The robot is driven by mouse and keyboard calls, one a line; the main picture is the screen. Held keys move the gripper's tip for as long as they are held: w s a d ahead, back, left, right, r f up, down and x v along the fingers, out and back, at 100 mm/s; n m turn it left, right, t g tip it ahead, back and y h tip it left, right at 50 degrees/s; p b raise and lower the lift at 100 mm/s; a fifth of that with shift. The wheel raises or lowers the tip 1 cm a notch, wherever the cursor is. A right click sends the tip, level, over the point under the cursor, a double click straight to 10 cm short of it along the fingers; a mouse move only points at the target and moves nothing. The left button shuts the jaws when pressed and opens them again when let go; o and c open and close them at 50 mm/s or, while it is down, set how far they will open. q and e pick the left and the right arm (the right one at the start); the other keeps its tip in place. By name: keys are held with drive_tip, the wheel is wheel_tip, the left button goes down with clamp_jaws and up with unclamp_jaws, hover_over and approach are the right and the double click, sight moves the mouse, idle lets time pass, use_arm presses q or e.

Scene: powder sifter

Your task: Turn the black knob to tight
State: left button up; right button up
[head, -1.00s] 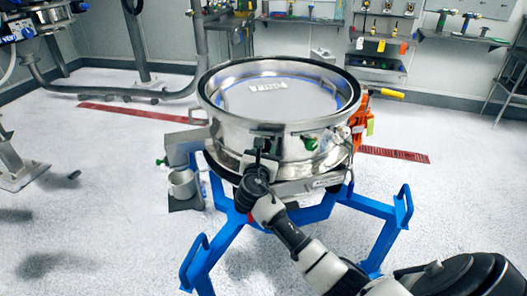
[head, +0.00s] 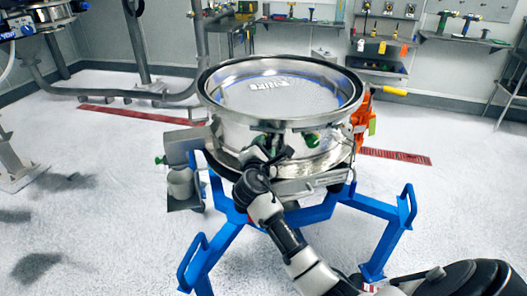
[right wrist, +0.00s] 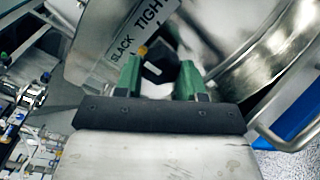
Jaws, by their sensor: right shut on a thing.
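The black knob (right wrist: 158,66) shows in the right wrist view between the two green fingers of my right gripper (right wrist: 160,78), which is shut on it. In the head view my right gripper (head: 266,152) is tilted against the front of the round steel sifter (head: 235,132); the knob is hidden there. My left gripper is not in view.
The sifter stands on a blue frame (head: 322,210). A bent steel handle (right wrist: 290,143) is close to my right gripper. The floor around the frame is open.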

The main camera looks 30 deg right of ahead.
drive_tip(key=shift+m+b, duration=2.3)
drive_tip(key=shift+m, duration=2.2)
drive_tip(key=o, duration=0.9)
drive_tip(key=shift+r, duration=0.1)
drive_tip(key=shift+a, duration=0.1)
drive_tip(key=b+v, duration=0.1)
drive_tip(key=v, duration=0.9)
drive_tip(key=shift+s+a, duration=0.2)
drive_tip(key=shift+s, duration=0.15)
